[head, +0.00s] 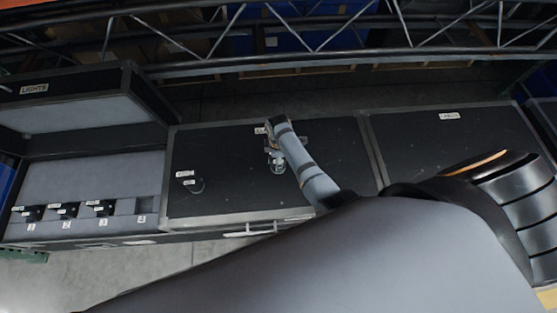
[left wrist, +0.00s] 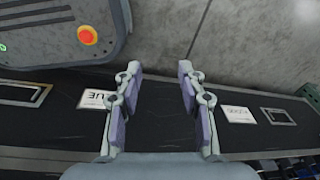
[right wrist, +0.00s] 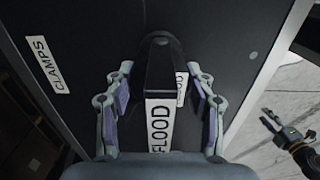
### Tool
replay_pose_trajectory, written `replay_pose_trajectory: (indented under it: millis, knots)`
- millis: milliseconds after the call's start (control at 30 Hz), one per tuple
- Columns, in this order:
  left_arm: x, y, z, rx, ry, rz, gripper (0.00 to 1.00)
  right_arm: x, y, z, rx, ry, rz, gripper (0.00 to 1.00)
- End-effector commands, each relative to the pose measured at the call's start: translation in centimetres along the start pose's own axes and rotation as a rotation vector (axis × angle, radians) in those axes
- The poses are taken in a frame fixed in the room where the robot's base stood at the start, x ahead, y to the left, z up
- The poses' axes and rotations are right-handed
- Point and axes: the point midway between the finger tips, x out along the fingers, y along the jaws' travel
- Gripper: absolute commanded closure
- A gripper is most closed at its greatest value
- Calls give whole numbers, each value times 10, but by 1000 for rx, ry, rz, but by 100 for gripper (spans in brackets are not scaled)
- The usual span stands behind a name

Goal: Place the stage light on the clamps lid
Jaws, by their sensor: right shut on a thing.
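The stage light (right wrist: 160,75) is black with white FLOOD labels. My right gripper (right wrist: 162,95) is shut on it. In the head view this gripper (head: 278,160) is over the dark, closed clamps lid (head: 235,195), towards its right half. The CLAMPS label shows in the right wrist view, on the lid (right wrist: 95,40). The light is close to the lid; I cannot tell whether it touches. My left gripper (left wrist: 160,100) is open and empty, above the floor by a case front. The right wrist view also shows it (right wrist: 275,125) at the right.
A small black labelled object (head: 197,187) stands on the lid's left part. Left is the open LIGHTS case (head: 90,178), with several lights in numbered slots; slot 4 (head: 146,205) looks empty. Another closed case (head: 460,145) adjoins on the right. A metal truss (head: 300,62) runs behind.

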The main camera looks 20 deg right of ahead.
Motion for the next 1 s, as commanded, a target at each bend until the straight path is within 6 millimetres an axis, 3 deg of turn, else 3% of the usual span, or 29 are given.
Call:
replay_pose_trajectory:
  millis: [133,333,367,500,833,1000]
  knots:
    - [-2,-2,-5,1,7,-2,60,-3,1,0,0,1,2,100]
    - [-1,-3,14,2,-21,-3,60,2,1,0,0,0,1,100]
    - [-1,-3,17,3,-25,-3,60,2,0,0,0,0,-1,41]
    - [-1,-3,20,3,-30,-3,60,2,0,0,0,0,-1,23]
    - [-2,-5,13,3,-20,-5,60,0,0,0,0,0,0,23]
    - [-8,-5,10,3,-16,-5,60,-26,1,0,1,1,2,23]
